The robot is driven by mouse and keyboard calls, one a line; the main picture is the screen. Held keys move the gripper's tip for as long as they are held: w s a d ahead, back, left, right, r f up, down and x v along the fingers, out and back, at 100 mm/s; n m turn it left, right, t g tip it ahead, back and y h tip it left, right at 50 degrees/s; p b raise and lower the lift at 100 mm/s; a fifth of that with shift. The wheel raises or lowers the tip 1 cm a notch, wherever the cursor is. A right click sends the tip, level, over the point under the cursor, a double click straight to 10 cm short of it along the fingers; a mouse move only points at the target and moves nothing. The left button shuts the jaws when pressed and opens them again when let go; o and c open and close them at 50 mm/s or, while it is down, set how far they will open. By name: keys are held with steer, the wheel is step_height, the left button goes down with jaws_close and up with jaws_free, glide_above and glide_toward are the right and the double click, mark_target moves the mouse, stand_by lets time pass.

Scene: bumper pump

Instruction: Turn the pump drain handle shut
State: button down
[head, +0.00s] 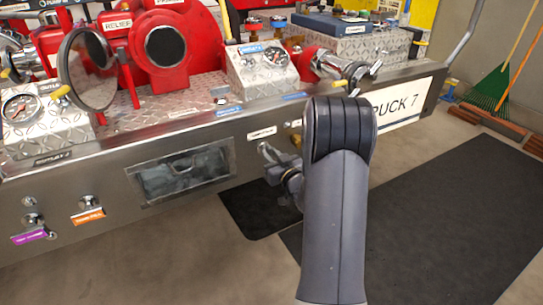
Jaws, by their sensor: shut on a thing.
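The drain handle (266,151) is a small chrome lever on the front face of the steel bumper, below a white label whose text is too small to read. My gripper (278,163) is at this handle, shut on it, low in front of the bumper face. My dark grey arm hides much of the gripper and the area right of the handle. The exact grip and the handle's full angle are hidden.
The steel bumper (110,172) spans the view, with an orange-tagged knob (88,205) and a recessed window (183,173) left of the handle. Red pump parts (165,45) and gauges stand on top. Dark mats (450,200) lie on open floor to the right.

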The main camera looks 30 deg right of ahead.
steer(key=shift+m, duration=0.4)
steer(key=shift+d+f+m+p, duration=0.1)
steer(key=shift+m+p, duration=0.85)
steer(key=shift+m, duration=1.9)
steer(key=shift+d+f+m+p, duration=0.15)
steer(key=shift+m+p, duration=0.75)
steer(key=shift+m, duration=2)
steer(key=shift+d+f+m+p, duration=0.1)
steer(key=shift+m+p, duration=0.85)
steer(key=shift+m, duration=1.9)
steer(key=c, duration=1.5)
jaws_free()
steer(key=shift+s, duration=0.1)
